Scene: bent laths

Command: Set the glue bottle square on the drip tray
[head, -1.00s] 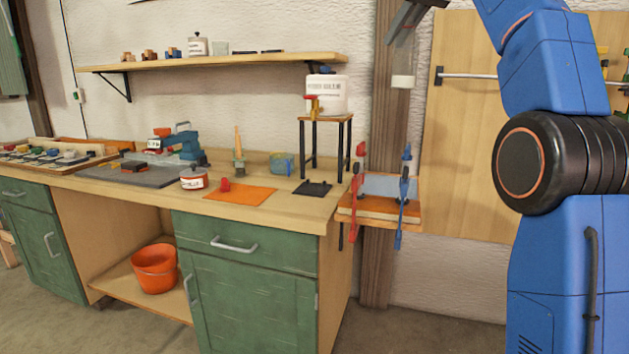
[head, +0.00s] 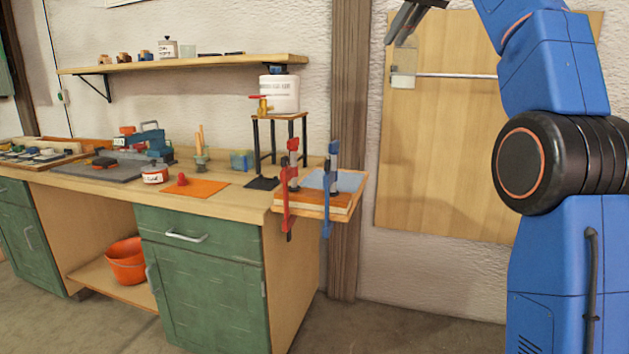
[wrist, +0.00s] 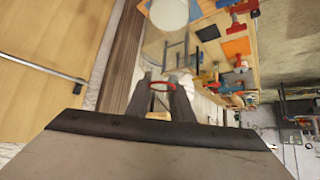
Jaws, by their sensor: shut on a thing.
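My gripper (head: 418,18) is high at the upper right in the head view, shut on a clear bottle (head: 404,77) with white in its lower end, which I take for the glue bottle. The bottle hangs below the fingers, roughly upright, in front of the wall board. In the wrist view its white end (wrist: 168,13) shows beyond the fingers (wrist: 162,88). A small flat black piece (head: 262,183), probably the drip tray, lies on the bench by the stand, well left of and below the bottle. It looks empty.
A black-legged stand (head: 280,118) holds a white container (head: 279,93) with a red tap. Red (head: 288,190) and blue (head: 328,190) clamps rise at the bench's right end. An orange mat (head: 198,188) lies left of the black piece. A shelf (head: 190,63) runs above.

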